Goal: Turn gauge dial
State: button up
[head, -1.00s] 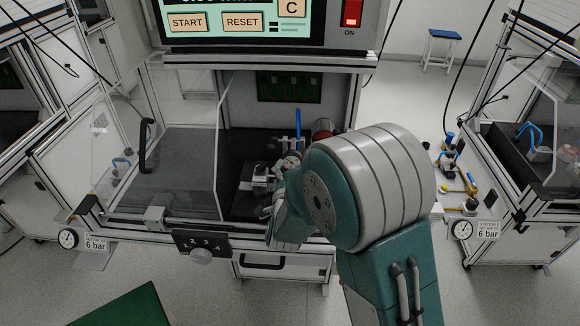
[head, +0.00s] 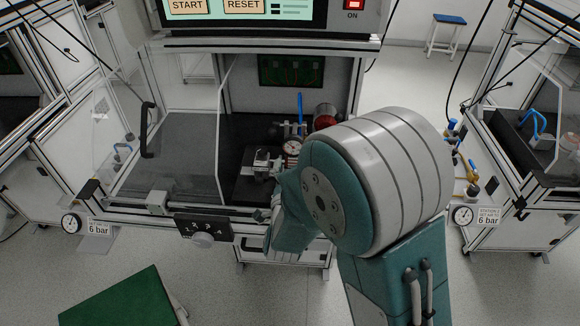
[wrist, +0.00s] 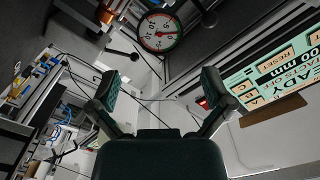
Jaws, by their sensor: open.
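The gauge dial (head: 291,147), small, round and white-faced, sits inside the middle test station, just beyond my arm. A larger dial face with black numbers and a red and green ring (wrist: 160,32) shows at the top of the wrist view; it appears to be the same gauge. My gripper (wrist: 158,80) is open and empty, with its two dark fingers spread wide. The dial appears between and beyond the fingertips, apart from them. In the head view my arm hides most of the gripper.
A metal clamp-like fixture (head: 262,163) stands beside the dial on the dark station bed. A clear guard panel (head: 182,150) with a black handle is on the left. A blue lever (head: 300,108) rises behind the dial. Low pressure gauges (head: 71,223) and (head: 462,215) flank the station.

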jog(key=shift+s, duration=2)
notch_tip(320, 180, up, 10)
jog(key=shift+a+f, duration=0.1)
jog(key=shift+a, duration=0.05)
